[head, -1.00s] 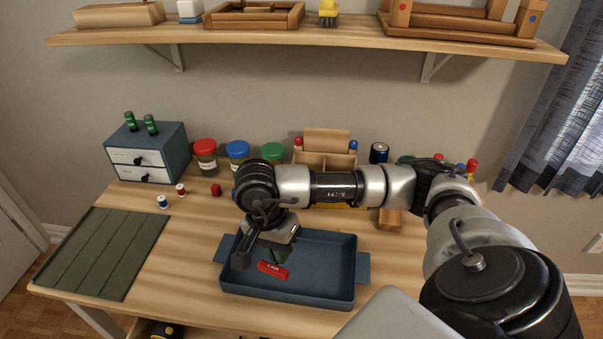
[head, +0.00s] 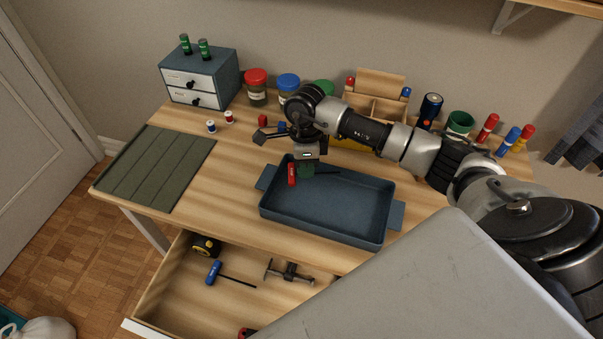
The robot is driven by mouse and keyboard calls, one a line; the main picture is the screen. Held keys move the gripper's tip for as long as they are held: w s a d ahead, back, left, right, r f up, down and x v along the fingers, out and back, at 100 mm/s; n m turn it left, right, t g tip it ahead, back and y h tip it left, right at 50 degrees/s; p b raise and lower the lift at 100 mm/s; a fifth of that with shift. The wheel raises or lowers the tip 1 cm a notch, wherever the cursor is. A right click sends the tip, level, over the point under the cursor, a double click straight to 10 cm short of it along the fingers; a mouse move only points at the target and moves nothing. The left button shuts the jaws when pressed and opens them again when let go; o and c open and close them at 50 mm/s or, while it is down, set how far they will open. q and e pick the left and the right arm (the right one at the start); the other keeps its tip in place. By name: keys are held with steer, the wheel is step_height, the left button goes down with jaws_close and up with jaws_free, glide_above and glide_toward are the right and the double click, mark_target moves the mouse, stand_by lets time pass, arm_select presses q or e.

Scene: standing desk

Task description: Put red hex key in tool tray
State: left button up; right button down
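The red hex key (head: 292,174) shows as an upright red handle with pale lettering, over the back left corner of the tool tray. The tool tray (head: 325,210) is a shallow dark blue tray with side handles, on the desk. My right gripper (head: 301,166) points down at that corner and appears shut on the red hex key; its fingertips are mostly hidden. My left gripper is not in view.
An open drawer (head: 190,284) below holds a tape measure, a blue screwdriver (head: 214,272) and a clamp. A green slatted mat (head: 155,168) lies at left. Jars, a small drawer cabinet (head: 200,79), an organizer and markers line the back. The front of the tray is bare.

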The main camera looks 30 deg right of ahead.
mark_target(300, 187)
steer(key=shift+w+a+f, duration=0.4)
steer(key=shift+w, duration=0.25)
step_height(300, 187, down, 4)
steer(key=shift+r+p, duration=0.1)
steer(key=shift+p, duration=0.2)
steer(key=shift+f, duration=0.3)
steer(key=c, duration=1.3)
jaws_free()
steer(key=shift+r, duration=0.1)
